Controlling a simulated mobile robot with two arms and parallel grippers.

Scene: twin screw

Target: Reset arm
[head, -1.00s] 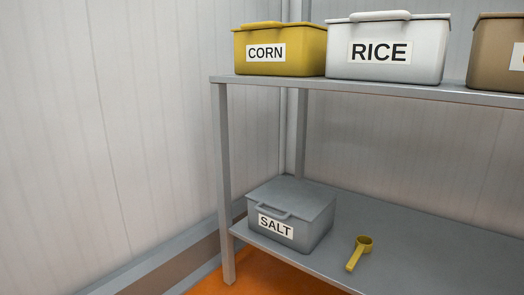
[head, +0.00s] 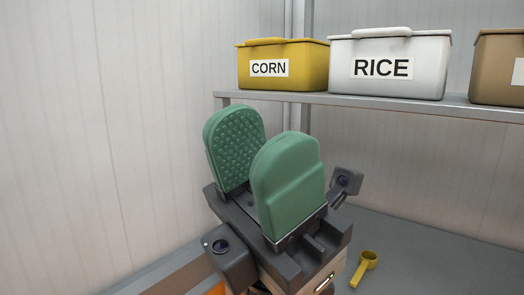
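My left gripper (head: 258,140) has risen into the middle of the head view, with two green rounded finger pads pointing up. The pads stand apart with a gap between them and nothing held. It is in front of the shelf unit, below and left of the yellow CORN bin (head: 283,66). It covers the spot on the lower shelf where the grey SALT box stood in the earlier frame, so that box is hidden. My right gripper is not in view.
The upper shelf (head: 420,105) also bears a white RICE bin (head: 388,64) and a brown bin (head: 497,68). A yellow scoop (head: 364,268) lies on the lower shelf (head: 425,260). A pale panelled wall (head: 90,130) fills the left.

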